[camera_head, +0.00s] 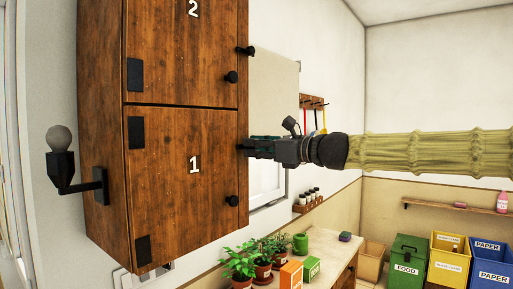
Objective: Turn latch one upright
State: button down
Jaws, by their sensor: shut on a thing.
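The wooden cabinet (100,150) has two closed doors. The lower door (165,200) is marked 1 and the upper door (180,60) is marked 2. My gripper (250,146) reaches in from the right, level with the top part of door 1. Its fingertips are shut at the cabinet's right edge, on the latch beside door 1. The fingers mostly hide that latch, so I cannot tell which way it points. Another dark latch (245,50) sticks out sideways at the edge beside door 2.
Door 1 has a black knob (231,201) and door 2 another knob (231,77). A wall lamp (61,160) is at left. Potted plants (262,258) and boxes stand on the counter (322,244) below. Bins (447,262) are at lower right.

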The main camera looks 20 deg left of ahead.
jog(key=shift+s+f+n+t+h+b, duration=0.1)
jog(key=shift+n+t+h+b, duration=0.1)
jog(key=shift+n+b, duration=3.4)
jog(key=shift+n+t+h+b, duration=0.2)
jog(key=shift+n+b, duration=1.9)
jog(key=shift+n, duration=3)
jog(key=shift+a, duration=0.1)
jog(key=c, duration=1.3)
grip_release()
jog(key=shift+o, duration=0.2)
jog(key=v, duration=1.2)
